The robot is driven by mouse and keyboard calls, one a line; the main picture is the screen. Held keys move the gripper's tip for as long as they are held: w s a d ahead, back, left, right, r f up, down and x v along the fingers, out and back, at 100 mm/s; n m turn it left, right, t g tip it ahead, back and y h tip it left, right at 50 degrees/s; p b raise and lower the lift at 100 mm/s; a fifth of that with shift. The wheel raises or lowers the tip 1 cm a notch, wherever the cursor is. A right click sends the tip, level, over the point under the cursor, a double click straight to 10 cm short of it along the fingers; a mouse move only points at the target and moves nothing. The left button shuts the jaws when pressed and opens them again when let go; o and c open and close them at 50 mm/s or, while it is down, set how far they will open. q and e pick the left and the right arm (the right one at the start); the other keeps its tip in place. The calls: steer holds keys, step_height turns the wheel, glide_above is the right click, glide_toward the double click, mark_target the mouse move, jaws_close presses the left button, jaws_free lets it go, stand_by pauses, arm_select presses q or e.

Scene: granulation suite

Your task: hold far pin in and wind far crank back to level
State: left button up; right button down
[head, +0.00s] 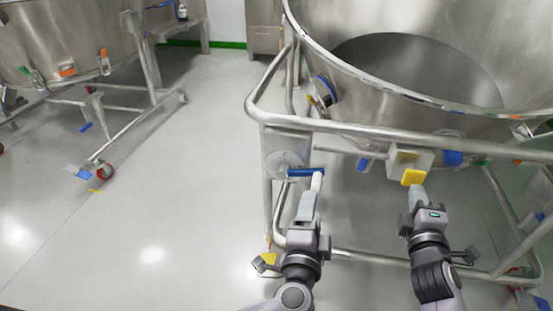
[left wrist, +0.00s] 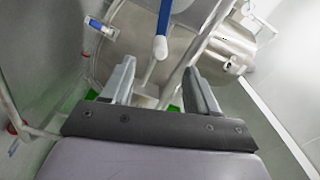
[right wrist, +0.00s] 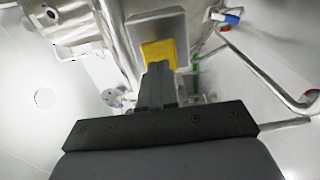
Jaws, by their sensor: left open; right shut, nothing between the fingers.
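The crank has a blue arm (head: 305,172) lying nearly level from a round metal hub (head: 283,160), with a white handle (head: 317,182) at its right end. My left gripper (head: 311,196) is at the handle. In the left wrist view its fingers are open, and the blue arm (left wrist: 163,22) shows ahead between them; whether they straddle the handle is unclear. A yellow pad (head: 413,177), apparently the pin, is on a metal box on the frame rail. My right gripper (head: 417,190) is shut and empty, its tips at the yellow pad (right wrist: 158,53); contact cannot be told.
A large steel vessel (head: 400,75) stands in the tubular frame (head: 350,127) above both grippers. A blue part (head: 453,158) sits right of the metal box (head: 428,157). Another wheeled vessel (head: 65,40) stands at the left. The floor (head: 170,210) between is clear.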

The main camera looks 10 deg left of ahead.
mark_target(316, 185)
arm_select(q)
steer(key=w, duration=0.8)
steer(key=shift+w, duration=0.4)
arm_select(e)
steer(key=shift+w, duration=0.1)
stand_by(1.2)
arm_select(q)
steer(key=shift+s, duration=0.1)
arm_select(e)
steer(key=shift+w, duration=2.05)
arm_select(q)
jaws_close()
